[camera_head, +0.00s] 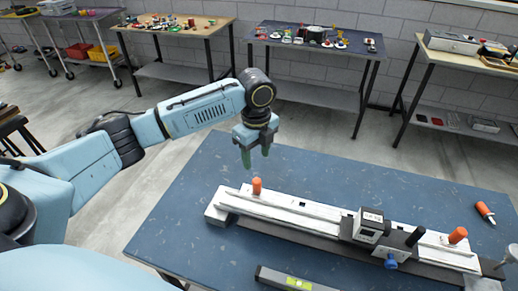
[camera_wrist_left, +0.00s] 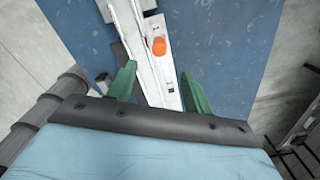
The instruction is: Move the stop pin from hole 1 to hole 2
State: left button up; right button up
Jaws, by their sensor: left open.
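A long white and black rail fixture (camera_head: 300,215) lies across the blue table. An orange-headed pin (camera_head: 257,186) stands at its left end; in the left wrist view an orange pin head (camera_wrist_left: 158,46) shows beside the rail's slot. A second orange pin (camera_head: 458,235) stands near the rail's right end. I cannot tell which holes are 1 and 2. My left gripper (camera_head: 257,163) hangs above the left pin, apart from it, pointing down. In the left wrist view its green fingers (camera_wrist_left: 159,85) are spread wide with nothing between the tips. My right gripper is not in view.
A block carriage (camera_head: 368,224) with a blue knob (camera_head: 390,261) and a black post (camera_head: 415,237) sit on the rail. A loose orange-and-white item (camera_head: 485,212) lies at the right. A spirit level (camera_head: 290,280) lies in front. The table behind the rail is clear.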

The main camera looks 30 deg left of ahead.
aim_at(256, 180)
pick_arm(q)
notch_tip(256, 180, down, 11)
jog(key=shift+s+r+b, duration=0.1)
jog(key=shift+r+b, duration=0.1)
jog(key=shift+b, duration=0.3)
jog(key=shift+f, duration=0.7)
jog(key=shift+c, duration=0.2)
jog(key=c, duration=1)
jog(key=shift+r+p, duration=1.3)
jog(key=shift+p, duration=0.15)
jog(key=shift+r+p, duration=2.45)
jog(key=shift+p, duration=0.2)
jog(key=shift+r, duration=0.1)
